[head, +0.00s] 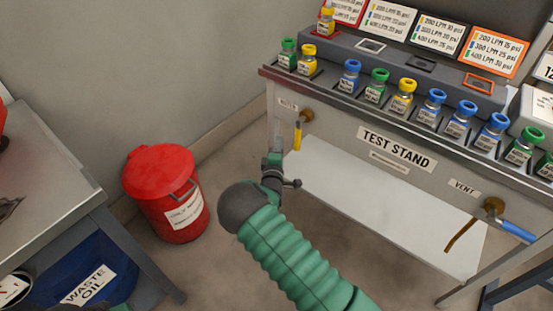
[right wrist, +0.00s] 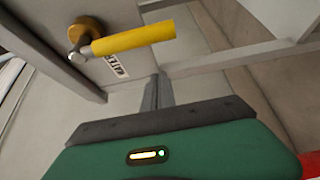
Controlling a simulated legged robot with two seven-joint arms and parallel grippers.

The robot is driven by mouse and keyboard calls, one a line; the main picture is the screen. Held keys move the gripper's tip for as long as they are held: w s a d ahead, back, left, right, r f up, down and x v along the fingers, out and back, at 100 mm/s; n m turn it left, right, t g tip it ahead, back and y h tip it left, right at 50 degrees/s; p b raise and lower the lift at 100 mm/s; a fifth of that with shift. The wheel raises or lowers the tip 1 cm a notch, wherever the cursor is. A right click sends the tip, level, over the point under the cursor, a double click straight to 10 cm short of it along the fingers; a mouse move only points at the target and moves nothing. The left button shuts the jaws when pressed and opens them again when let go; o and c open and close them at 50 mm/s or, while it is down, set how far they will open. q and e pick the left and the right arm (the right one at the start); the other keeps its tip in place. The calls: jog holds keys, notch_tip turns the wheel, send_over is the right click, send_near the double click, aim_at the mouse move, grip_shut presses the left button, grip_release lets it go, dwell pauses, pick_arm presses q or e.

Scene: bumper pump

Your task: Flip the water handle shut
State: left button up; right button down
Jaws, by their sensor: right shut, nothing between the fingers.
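The yellow water handle (head: 298,136) hangs down from a brass valve (head: 306,115) at the left end of the test stand front, beside a small label (head: 287,104). In the right wrist view the handle (right wrist: 134,40) runs sideways from its valve (right wrist: 88,32), above my fingers. My right gripper (head: 273,157) is just left of and below the handle's lower end in the head view. Its fingers (right wrist: 157,92) are shut and empty, with a visible gap to the handle in the wrist view. My left gripper does not show clearly in either view.
The test stand (head: 345,133) carries several colored-cap bottles on top. A vent valve with a blue handle (head: 516,231) is at its right. A red lidded bin (head: 162,190) stands left of my right arm. A table (head: 45,180) and a blue waste oil drum (head: 65,262) are at left.

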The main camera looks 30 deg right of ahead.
aim_at(298, 139)
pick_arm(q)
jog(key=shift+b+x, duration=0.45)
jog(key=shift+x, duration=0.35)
pick_arm(e)
jog(key=s+d, duration=0.2)
jog(key=shift+s+d, duration=0.3)
jog(key=shift+d, duration=0.05)
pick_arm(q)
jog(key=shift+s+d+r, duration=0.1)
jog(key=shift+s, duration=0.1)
pick_arm(e)
jog(key=shift+d, duration=0.1)
